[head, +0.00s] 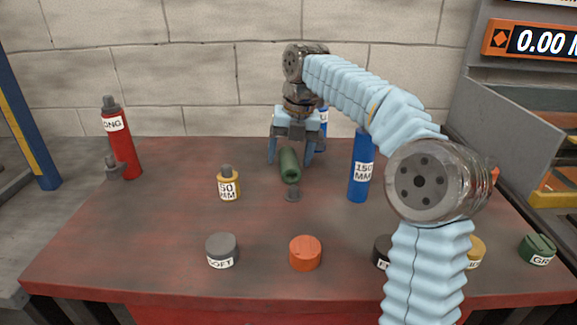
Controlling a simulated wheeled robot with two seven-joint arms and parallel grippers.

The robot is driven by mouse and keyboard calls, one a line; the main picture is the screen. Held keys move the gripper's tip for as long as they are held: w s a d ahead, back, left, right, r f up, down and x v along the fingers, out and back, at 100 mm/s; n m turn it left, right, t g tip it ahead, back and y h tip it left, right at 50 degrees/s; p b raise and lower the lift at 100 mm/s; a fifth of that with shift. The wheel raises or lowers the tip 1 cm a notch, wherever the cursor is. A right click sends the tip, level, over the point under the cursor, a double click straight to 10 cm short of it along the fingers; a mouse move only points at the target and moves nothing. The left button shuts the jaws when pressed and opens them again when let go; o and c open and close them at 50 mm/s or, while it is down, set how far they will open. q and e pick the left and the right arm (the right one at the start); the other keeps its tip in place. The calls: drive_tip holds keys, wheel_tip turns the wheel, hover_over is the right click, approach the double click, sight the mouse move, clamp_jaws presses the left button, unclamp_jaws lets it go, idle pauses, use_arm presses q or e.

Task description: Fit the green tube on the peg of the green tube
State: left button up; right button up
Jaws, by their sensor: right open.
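The green tube (289,164) is near the middle back of the bench, with its hollow end toward me. It looks lying or tilted; I cannot tell which. My right gripper (291,157) reaches over it from behind, pointing down and open, with one finger on each side of the tube. Whether the fingers touch it I cannot tell. My left gripper is not in view.
A red tube (122,145) stands at the left, a short yellow tube (228,186) left of the middle and a blue tube (359,172) to the right. Low round pieces line the front, including grey (221,248), orange (305,253) and green (537,249). My right arm hides part of the right side.

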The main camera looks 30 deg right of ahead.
drive_tip(key=shift+f, duration=0.3)
clamp_jaws()
idle(0.3)
